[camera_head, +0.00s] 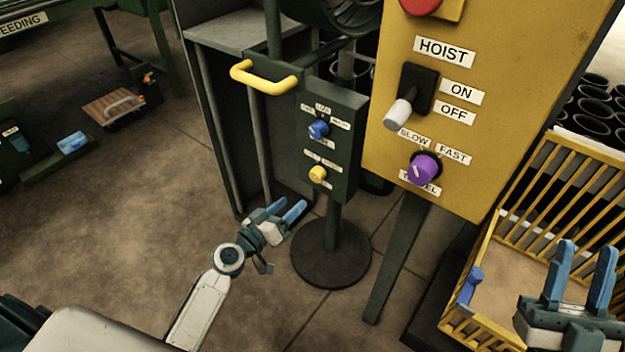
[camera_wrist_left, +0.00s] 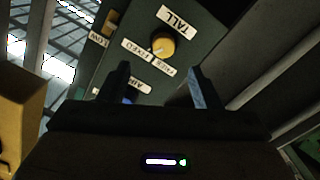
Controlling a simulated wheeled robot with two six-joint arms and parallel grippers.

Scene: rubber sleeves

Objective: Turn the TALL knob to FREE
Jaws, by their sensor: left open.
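The TALL knob (camera_wrist_left: 163,45) is a yellow round knob low on a dark green panel (camera_head: 343,112); it also shows in the head view (camera_head: 317,174). In the left wrist view its TALL label (camera_wrist_left: 178,20) is above it, and the FREE label (camera_wrist_left: 167,68) and FIXED label (camera_wrist_left: 137,50) lie below and left. A pale mark on the knob appears to point toward FIXED, but it is small. My left gripper (camera_head: 286,209) is open and empty, below and left of the knob, apart from it. My right gripper (camera_head: 584,268) is open at the lower right.
A blue knob (camera_head: 318,129) sits above the yellow one on the same panel. A yellow handle (camera_head: 264,80) juts out at the panel's upper left. The yellow hoist box (camera_head: 480,115) with a lever and purple knob (camera_head: 423,168) stands at right.

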